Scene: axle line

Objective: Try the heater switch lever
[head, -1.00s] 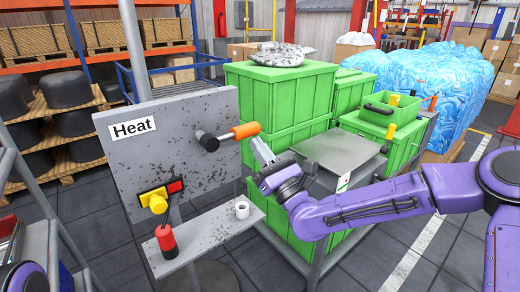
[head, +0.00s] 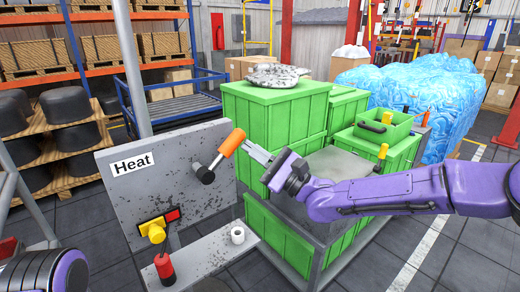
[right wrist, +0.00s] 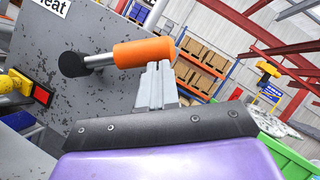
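The heater switch lever has an orange handle (head: 232,142) on a black pivot (head: 205,174), mounted on a grey speckled panel (head: 150,205) with a "Heat" sign (head: 132,162). The handle slants up to the right in the head view. My right gripper (head: 246,147) is at the handle's right side. In the right wrist view, its fingers (right wrist: 157,68) are together, with their tips at the free end of the orange handle (right wrist: 145,52). The handle is not between them. Whether the tips touch it, I cannot tell. My left gripper is out of view.
A yellow knob (head: 156,233) with a red block sits lower on the panel. A ledge (head: 205,258) below holds a red-handled item (head: 165,268) and a white ring (head: 237,235). Green crates (head: 275,125) stand close behind my right gripper.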

